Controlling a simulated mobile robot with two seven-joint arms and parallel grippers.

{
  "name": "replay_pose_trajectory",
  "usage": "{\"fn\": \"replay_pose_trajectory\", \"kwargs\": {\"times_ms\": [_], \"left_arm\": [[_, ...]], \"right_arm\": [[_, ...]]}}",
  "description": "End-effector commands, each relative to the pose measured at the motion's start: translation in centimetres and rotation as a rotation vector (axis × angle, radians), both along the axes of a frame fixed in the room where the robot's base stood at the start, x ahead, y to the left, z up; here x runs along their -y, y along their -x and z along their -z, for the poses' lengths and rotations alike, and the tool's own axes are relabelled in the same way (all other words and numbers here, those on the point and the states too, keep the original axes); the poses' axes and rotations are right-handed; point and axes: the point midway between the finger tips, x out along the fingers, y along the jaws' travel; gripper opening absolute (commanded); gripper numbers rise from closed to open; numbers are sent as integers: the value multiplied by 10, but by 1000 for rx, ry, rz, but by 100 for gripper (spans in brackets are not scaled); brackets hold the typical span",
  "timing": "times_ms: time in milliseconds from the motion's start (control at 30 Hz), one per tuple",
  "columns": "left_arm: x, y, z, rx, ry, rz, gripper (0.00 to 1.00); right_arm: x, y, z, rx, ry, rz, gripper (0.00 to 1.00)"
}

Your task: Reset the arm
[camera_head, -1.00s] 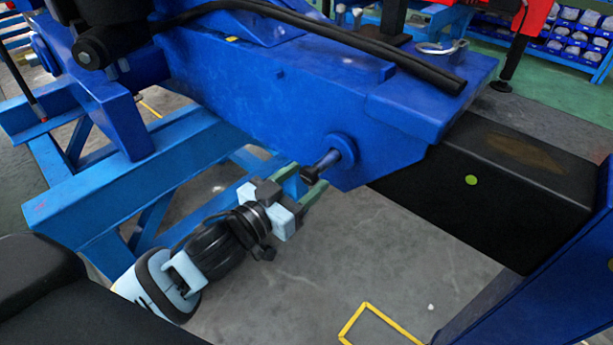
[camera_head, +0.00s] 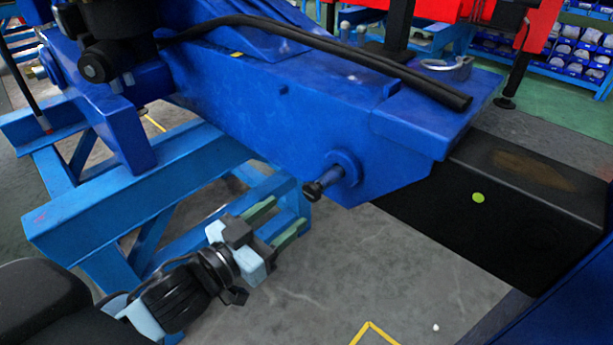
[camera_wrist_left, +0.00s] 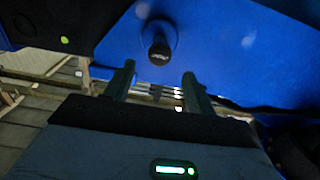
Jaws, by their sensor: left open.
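My left gripper (camera_head: 274,220) is open and empty in the head view. Its two green fingers point up and right, to the left of and apart from a black pin (camera_head: 323,184) that sticks out of the side of the blue crane arm (camera_head: 270,110). In the left wrist view the open fingers (camera_wrist_left: 158,85) show with a gap between them, and the pin's dark end (camera_wrist_left: 158,50) lies beyond them against the blue surface. My right gripper is not in view.
A light blue stand (camera_head: 110,200) with crossbars supports the crane arm at the left. A black beam (camera_head: 500,190) extends to the right. A black hose (camera_head: 350,55) lies over the top. Grey floor (camera_head: 340,270) below is clear, with a yellow line (camera_head: 372,335).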

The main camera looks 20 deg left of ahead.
Motion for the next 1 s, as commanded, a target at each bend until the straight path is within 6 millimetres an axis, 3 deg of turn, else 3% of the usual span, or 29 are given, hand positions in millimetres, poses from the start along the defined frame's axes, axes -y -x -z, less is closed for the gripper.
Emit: {"fn": "replay_pose_trajectory", "kwargs": {"times_ms": [133, 233, 367, 433, 567, 700, 900, 1000], "left_arm": [[0, 0, 2, -4, 0, -2, 55], [-2, 3, 15, -38, -5, -14, 55], [-6, 18, 59, -145, -26, -47, 55], [-10, 35, 91, -222, -45, -69, 55], [-13, 79, 153, -377, -81, -102, 55], [-14, 142, 212, -541, -120, -127, 55], [-10, 222, 263, -706, -159, -140, 55], [-9, 244, 275, -747, -171, -141, 55]], "right_arm": [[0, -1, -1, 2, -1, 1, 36], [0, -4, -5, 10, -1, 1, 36], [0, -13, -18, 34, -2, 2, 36], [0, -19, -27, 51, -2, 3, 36], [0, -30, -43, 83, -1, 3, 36], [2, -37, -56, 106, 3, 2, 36], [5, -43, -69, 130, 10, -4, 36], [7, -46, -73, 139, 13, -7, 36]]}}
